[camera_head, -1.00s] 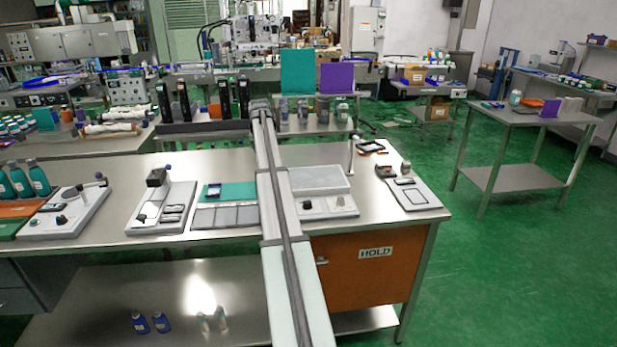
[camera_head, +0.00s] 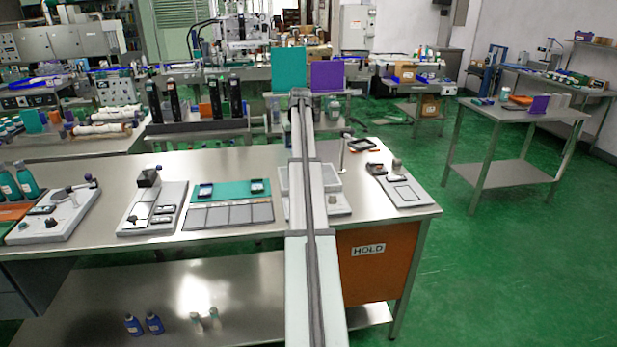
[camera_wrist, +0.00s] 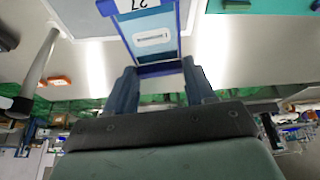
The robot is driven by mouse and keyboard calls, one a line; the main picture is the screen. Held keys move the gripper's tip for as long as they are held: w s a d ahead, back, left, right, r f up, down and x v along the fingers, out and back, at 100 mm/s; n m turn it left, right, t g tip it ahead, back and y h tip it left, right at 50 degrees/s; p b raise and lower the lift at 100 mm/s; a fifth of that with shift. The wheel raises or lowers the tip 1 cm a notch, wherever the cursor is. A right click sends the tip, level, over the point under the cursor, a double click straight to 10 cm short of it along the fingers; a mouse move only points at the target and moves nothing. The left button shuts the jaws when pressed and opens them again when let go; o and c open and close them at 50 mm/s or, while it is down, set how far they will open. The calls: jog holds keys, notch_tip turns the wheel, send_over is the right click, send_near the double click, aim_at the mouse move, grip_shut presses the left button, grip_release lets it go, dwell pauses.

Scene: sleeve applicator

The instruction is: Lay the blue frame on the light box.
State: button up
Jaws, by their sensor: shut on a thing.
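My gripper (camera_wrist: 160,70) shows in the wrist view, its two dark fingers shut on the blue frame (camera_wrist: 158,52). The frame has blue sides, a pale inside and a white label at its far end. In the head view my arm hides the gripper and the held frame. The light box (camera_head: 327,178) has a pale top and stands on the bench, partly behind my arm. In the wrist view a pale panel (camera_wrist: 82,20), apparently the light box, lies at the upper left, partly behind the frame. I cannot tell the gap between them.
A pole (camera_wrist: 38,65) rises beside the light box. A teal mat (camera_head: 230,190) with two small dark frames lies to its left. A grey tray station (camera_head: 402,188) and a dark open frame (camera_head: 364,144) are to its right. The bench's front edge is close.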

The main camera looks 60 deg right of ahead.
jog(key=shift+a+n+y, duration=0.25)
jog(key=shift+n+y, duration=0.15)
jog(key=shift+n, duration=0.7)
jog(key=shift+f, duration=0.25)
jog(key=shift+n, duration=0.3)
jog(key=shift+f, duration=4.8)
jog(key=shift+f, duration=0.15)
jog(key=o, duration=1)
jog(key=v, duration=1.2)
jog(key=shift+s+d, duration=0.1)
jog(key=shift+s, duration=0.05)
jog(key=shift+o, duration=0.6)
